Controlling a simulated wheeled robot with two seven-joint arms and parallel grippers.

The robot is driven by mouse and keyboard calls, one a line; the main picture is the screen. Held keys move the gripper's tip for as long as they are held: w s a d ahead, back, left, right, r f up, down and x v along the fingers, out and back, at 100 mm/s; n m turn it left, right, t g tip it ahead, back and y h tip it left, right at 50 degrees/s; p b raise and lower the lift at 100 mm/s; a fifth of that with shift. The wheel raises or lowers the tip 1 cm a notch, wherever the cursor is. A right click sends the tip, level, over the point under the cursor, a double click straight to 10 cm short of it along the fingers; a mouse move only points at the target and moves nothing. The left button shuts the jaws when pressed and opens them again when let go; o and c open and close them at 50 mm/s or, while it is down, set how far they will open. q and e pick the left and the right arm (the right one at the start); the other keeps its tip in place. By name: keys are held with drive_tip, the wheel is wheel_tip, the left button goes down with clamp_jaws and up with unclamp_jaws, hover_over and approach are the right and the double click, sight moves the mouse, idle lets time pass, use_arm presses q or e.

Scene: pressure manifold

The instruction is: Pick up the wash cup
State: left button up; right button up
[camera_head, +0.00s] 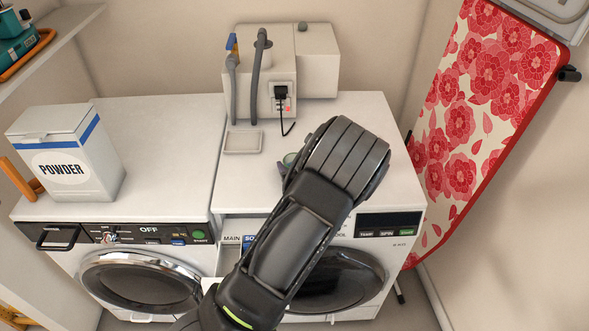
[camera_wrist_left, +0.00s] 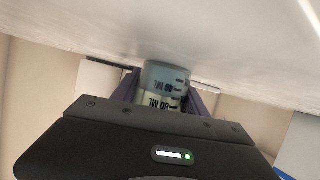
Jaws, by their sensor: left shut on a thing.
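The wash cup is a small greenish, see-through cup with dark ML markings. In the wrist view the cup (camera_wrist_left: 166,84) sits between the two dark purple fingers of my left gripper (camera_wrist_left: 165,97), which is shut on it. In the head view only a bit of the cup (camera_head: 289,159) shows at the left edge of my black arm, over the top of the right washer (camera_head: 257,187). I cannot tell whether the cup touches the washer top. My right gripper is not in view.
A powder box (camera_head: 68,153) stands on the left machine (camera_head: 165,150). A shallow tray (camera_head: 243,142) lies behind the cup, before a white unit with grey hoses (camera_head: 262,75) and a plugged black cord. A floral ironing board (camera_head: 480,110) leans at right. The left machine's top is mostly clear.

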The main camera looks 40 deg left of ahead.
use_arm(q)
drive_tip(key=c, duration=0.7)
drive_tip(key=shift+r, duration=0.25)
drive_tip(key=shift+c, duration=0.2)
wheel_tip(320, 180, up, 9)
drive_tip(key=shift+r+p, duration=0.2)
drive_tip(key=shift+p, duration=0.1)
idle(0.4)
idle(0.7)
